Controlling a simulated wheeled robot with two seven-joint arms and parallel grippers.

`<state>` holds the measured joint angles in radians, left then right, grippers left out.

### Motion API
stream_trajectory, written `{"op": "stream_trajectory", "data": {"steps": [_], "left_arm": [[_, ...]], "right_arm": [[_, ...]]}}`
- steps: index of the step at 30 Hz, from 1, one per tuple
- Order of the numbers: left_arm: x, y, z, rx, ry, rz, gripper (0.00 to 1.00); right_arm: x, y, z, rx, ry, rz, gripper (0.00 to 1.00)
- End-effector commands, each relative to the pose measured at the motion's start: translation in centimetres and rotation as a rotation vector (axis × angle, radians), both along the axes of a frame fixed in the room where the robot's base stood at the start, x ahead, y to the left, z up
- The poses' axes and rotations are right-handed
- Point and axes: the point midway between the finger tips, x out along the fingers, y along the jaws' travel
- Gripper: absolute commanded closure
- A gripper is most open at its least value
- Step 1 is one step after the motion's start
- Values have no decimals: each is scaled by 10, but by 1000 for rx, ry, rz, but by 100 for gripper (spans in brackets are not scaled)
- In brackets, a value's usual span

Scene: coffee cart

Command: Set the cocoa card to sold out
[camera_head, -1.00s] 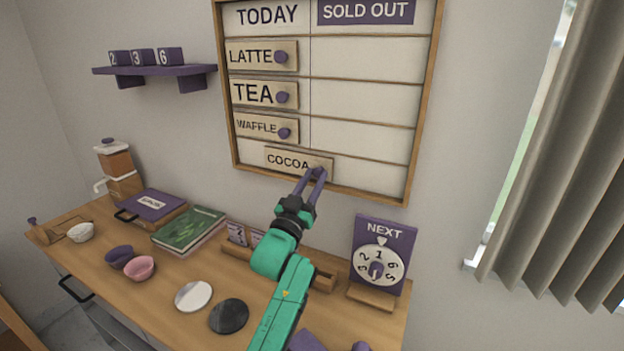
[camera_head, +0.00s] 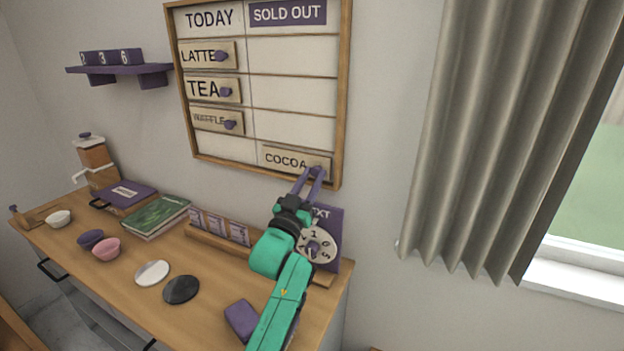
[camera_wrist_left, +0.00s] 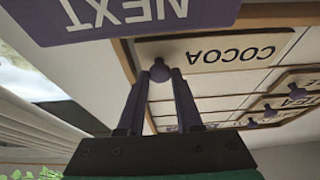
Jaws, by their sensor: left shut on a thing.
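The menu board (camera_head: 345,80) hangs on the wall with a TODAY column on the left and a SOLD OUT column (camera_head: 289,13) on the right. The cocoa card (camera_head: 285,160) lies in the bottom row, under SOLD OUT, right of the dividing line. My left gripper (camera_head: 316,173) is shut on the card's purple knob at its right end. In the left wrist view the cocoa card (camera_wrist_left: 215,52) appears upside down, its knob (camera_wrist_left: 160,70) between the two fingers. My right gripper is not in view.
Latte (camera_head: 200,55), tea (camera_head: 203,89) and waffle (camera_head: 208,120) cards sit under TODAY. The NEXT dial sign (camera_head: 328,225) stands below the board, partly behind my left arm. The counter (camera_head: 215,285) holds bowls, books and discs. A curtain (camera_head: 500,130) hangs at right.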

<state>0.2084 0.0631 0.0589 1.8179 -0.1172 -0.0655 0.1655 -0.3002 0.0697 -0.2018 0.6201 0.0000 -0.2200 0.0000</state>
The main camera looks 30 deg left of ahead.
Motion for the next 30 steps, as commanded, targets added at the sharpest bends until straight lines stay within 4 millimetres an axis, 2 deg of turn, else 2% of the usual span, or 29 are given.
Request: {"op": "stream_trajectory", "data": {"steps": [1,2,3,4,13,17,20,30], "left_arm": [[1,-2,-2,-3,4,-6,100],[1,-2,-2,-4,4,-6,58],[1,-2,-2,-4,4,-6,43],[1,-2,-2,-3,4,-6,37],[0,-1,-2,-2,2,-3,37],[-8,-2,-7,-1,3,-3,37],[-26,-3,-16,-1,3,-3,37],[-114,-10,-54,-2,6,-4,37]], "right_arm": [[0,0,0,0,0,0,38],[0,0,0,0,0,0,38],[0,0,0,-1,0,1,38],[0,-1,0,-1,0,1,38],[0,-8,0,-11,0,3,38],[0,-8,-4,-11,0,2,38],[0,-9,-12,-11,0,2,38],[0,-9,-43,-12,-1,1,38]]}}
